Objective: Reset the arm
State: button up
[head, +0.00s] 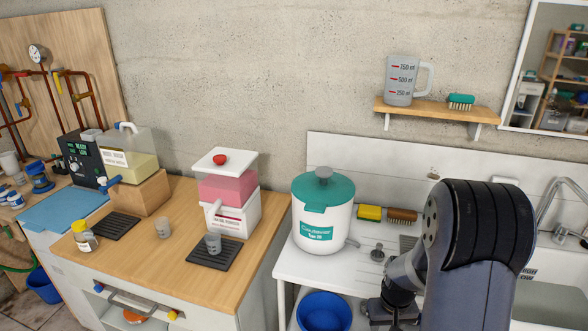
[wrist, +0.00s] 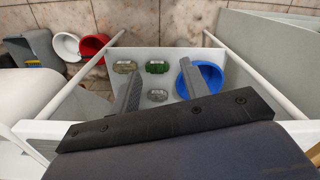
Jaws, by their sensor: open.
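My gripper (wrist: 160,72) is open and empty in the wrist view, with its two grey fingers spread apart. It points down over a pale shelf (wrist: 150,55) that carries several small items. A blue basin (wrist: 209,76) lies behind the right finger, which hides part of it. In the head view my arm stands at the right, in front of the white sink table (head: 290,268). The wrist is bent low at the bottom of that view, near the table's front edge. The fingertips are not clear there.
Small green (wrist: 157,67), olive (wrist: 124,67) and grey (wrist: 157,95) items lie between or near the fingers. White rails flank the shelf. A teal-lidded white container (head: 322,225) stands on the table left of my arm. A wooden counter (head: 150,255) with dispensers lies further left.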

jog(key=shift+a+f, duration=0.35)
jog(key=shift+f, duration=0.45)
